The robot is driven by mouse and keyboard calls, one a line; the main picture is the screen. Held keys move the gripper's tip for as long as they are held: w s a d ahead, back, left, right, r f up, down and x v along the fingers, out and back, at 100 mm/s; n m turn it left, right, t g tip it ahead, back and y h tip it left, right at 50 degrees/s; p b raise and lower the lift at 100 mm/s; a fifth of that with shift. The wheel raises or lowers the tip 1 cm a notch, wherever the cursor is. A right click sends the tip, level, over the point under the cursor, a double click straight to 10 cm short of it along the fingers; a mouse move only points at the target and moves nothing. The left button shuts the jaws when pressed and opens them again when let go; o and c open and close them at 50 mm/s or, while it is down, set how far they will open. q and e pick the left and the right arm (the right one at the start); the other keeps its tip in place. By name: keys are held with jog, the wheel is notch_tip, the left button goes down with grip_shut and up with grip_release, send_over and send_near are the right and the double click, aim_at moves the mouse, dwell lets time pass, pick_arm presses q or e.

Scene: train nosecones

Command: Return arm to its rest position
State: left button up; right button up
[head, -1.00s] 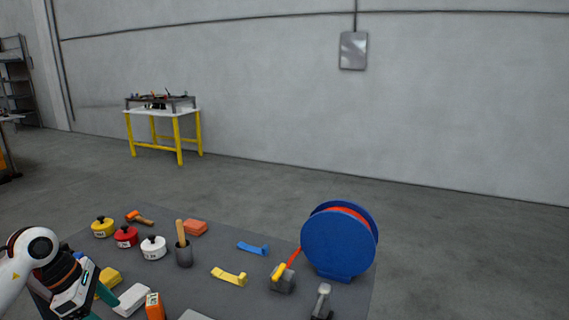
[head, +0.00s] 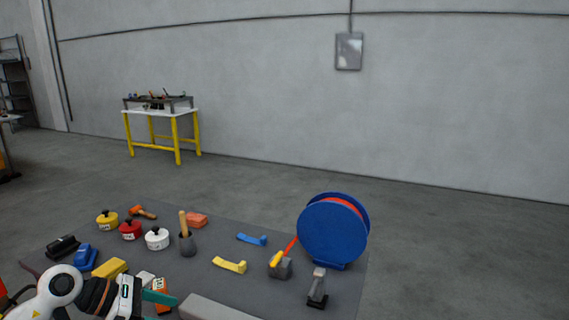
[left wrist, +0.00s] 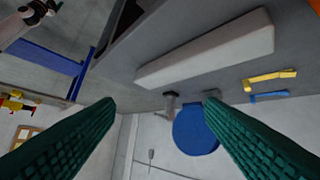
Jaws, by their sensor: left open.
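My left gripper (head: 158,298) is at the lower left of the head view, over the near part of the grey table (head: 215,215). Its teal fingers are spread in the left wrist view (left wrist: 160,108), with nothing between them. A white arm with a dark end (left wrist: 38,10), apparently mine on the right, shows at the top left of the left wrist view. Its jaw state is unclear. The head view does not show it.
A long grey block (head: 215,308) lies close right of my left gripper. Yellow (head: 108,220), red (head: 131,230) and white (head: 157,239) lidded pots, a blue reel (head: 333,230) and several small tools stand beyond. Yellow (head: 110,268) and blue (head: 84,256) items lie left.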

pick_arm(q)
jog(key=d+r+n+t+h, duration=0.6)
jog(key=d+r+n+t, duration=0.15)
jog(key=n+t, duration=0.35)
jog(key=s+a+f+n+y, duration=0.25)
jog(key=f+n+y, duration=0.3)
jog(key=n, duration=0.45)
jog(key=s+a+f+n+g+y, duration=0.1)
jog(key=s+a+f+n+y, duration=0.15)
jog(key=f+n+y, duration=0.55)
jog(key=s+a+f+n+y, duration=0.2)
jog(key=a+n+y, duration=0.25)
jog(key=n, duration=0.75)
jog(key=s+d+f+n+g+h, duration=0.1)
jog(key=s+d+f+n+g, duration=0.2)
jog(key=s+f+g, duration=0.5)
jog(key=s+d+f+n+g+h, duration=0.1)
jog(key=s+d+f+n+g, duration=0.15)
jog(key=s, duration=0.95)
notch_tip(320, 180, down, 25)
jog(key=g, duration=0.1)
jog(key=s+a+f, duration=0.1)
jog(key=s+f, duration=0.7)
jog(key=s+a+f+g, duration=0.1)
jog(key=s+a+f, duration=0.1)
jog(key=s+f, duration=0.7)
jog(key=shift+a, duration=0.25)
